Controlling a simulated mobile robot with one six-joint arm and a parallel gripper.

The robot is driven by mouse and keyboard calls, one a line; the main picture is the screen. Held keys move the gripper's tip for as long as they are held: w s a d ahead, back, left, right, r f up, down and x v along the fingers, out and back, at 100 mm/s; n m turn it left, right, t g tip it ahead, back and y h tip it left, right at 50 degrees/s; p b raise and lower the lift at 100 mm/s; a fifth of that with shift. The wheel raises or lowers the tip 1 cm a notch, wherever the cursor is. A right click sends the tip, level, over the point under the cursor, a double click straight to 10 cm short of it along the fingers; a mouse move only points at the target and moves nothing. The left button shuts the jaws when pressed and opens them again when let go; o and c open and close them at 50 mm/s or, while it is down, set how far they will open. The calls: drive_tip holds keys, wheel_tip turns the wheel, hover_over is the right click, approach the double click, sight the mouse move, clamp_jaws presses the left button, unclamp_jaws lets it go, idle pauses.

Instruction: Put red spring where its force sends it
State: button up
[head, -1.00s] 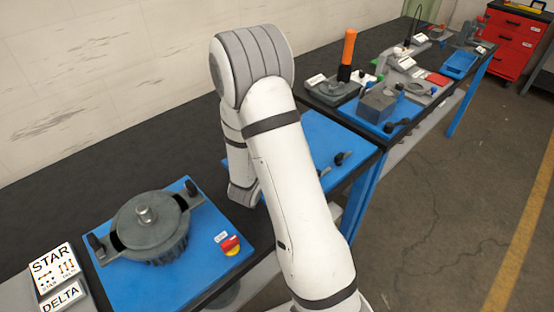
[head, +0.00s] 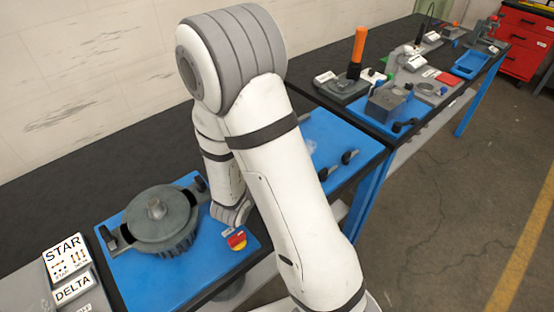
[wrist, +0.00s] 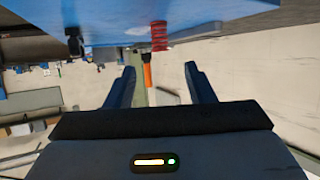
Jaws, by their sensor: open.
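The red spring (wrist: 159,36) shows in the wrist view at the top middle, against the edge of a blue surface. The wrist picture appears upside down. My gripper (wrist: 160,75) is open and empty, with its two dark fingers apart. The spring lies beyond the fingertips, a little above the gap between them in the picture, and apart from them. In the head view my white arm hides the spring and the gripper. No label giving the spring's force can be read.
STAR and DELTA signs (head: 65,258) stand at left. An orange-handled tool (head: 359,46) stands farther along the bench. The floor at right is clear.

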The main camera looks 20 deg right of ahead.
drive_tip(key=shift+s+a+r, duration=0.25)
drive_tip(key=shift+s+r, duration=0.05)
drive_tip(key=shift+s, duration=0.05)
drive_tip(key=s+a+r+n+g+y, duration=0.2)
drive_tip(key=a+r+n+y, duration=0.3)
drive_tip(key=a+r+y, duration=0.55)
drive_tip(key=s+d+r+n+g, duration=0.1)
drive_tip(key=s+d+r+g, duration=0.1)
drive_tip(key=s, duration=0.6)
drive_tip(key=s+d+r+n+g+h, duration=0.1)
drive_tip(key=s+d+r+n+g, duration=0.1)
drive_tip(key=s+d+r, duration=0.3)
drive_tip(key=s+d, duration=0.1)
drive_tip(key=s, duration=0.2)
drive_tip(key=shift+n, duration=0.3)
drive_tip(key=shift+c, duration=1.4)
